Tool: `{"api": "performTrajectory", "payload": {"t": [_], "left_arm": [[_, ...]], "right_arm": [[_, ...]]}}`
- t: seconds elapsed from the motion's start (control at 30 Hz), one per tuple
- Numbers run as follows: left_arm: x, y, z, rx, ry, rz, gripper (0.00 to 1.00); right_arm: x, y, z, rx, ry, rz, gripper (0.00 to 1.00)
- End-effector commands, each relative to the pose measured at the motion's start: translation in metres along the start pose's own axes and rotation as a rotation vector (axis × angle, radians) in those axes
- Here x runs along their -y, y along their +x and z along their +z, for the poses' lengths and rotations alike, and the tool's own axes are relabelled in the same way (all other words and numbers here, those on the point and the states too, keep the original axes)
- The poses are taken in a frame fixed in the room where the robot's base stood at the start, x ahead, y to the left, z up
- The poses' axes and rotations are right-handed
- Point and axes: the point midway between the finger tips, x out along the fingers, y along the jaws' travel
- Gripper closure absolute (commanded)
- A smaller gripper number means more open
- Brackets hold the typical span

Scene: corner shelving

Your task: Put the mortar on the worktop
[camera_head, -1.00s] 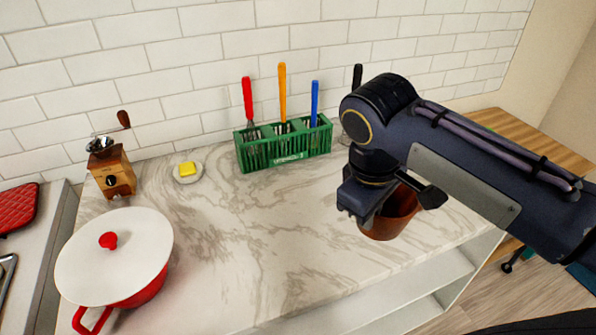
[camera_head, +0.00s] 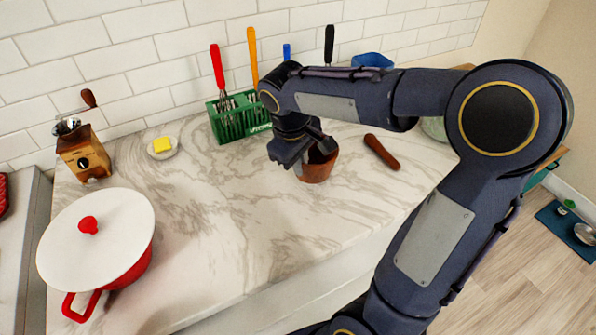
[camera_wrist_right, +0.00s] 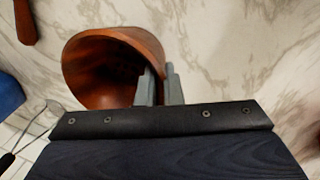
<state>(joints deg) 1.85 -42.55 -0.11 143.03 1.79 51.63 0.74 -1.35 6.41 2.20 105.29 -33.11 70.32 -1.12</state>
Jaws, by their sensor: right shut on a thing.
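The mortar (camera_head: 318,168) is a reddish-brown wooden bowl at the right-middle of the marble worktop (camera_head: 215,215) in the head view. My right gripper (camera_head: 306,160) is shut on its rim. In the right wrist view the mortar (camera_wrist_right: 105,70) shows its hollow inside, with its wall between the two fingers (camera_wrist_right: 160,88). It is over the worktop; I cannot tell whether its base touches the surface. A brown wooden pestle (camera_head: 381,152) lies on the worktop to the right of the mortar. My left gripper is out of view.
A green utensil basket (camera_head: 240,120) stands behind the mortar by the tiled wall. A butter dish (camera_head: 162,149), wooden grinder (camera_head: 84,155) and red pot with white lid (camera_head: 97,240) are on the left. A blue container (camera_head: 372,60) is behind my arm. The worktop's middle is clear.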

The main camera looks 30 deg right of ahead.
Motion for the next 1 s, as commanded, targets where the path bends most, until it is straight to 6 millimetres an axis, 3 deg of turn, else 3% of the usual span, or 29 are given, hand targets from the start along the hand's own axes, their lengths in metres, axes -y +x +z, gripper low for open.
{"api": "performTrajectory", "payload": {"t": [0.1, 0.3, 0.7, 0.73, 0.87, 1.0], "left_arm": [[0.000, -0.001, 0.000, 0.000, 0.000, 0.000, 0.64], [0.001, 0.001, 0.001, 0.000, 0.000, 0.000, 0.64], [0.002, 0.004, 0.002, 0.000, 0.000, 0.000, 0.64], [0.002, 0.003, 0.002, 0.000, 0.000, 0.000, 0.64], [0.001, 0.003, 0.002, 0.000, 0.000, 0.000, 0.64], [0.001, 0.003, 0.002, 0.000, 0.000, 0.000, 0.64]], "right_arm": [[0.000, 0.013, -0.009, 0.003, -0.002, 0.000, 1.00], [0.005, 0.037, -0.007, 0.000, -0.001, 0.000, 1.00], [0.006, 0.043, -0.007, -0.001, -0.001, 0.001, 1.00], [0.006, 0.043, -0.007, 0.000, -0.001, 0.000, 0.91], [0.006, 0.042, -0.007, 0.000, -0.001, 0.000, 0.74], [0.006, 0.042, -0.007, 0.000, -0.001, 0.000, 0.72]]}}
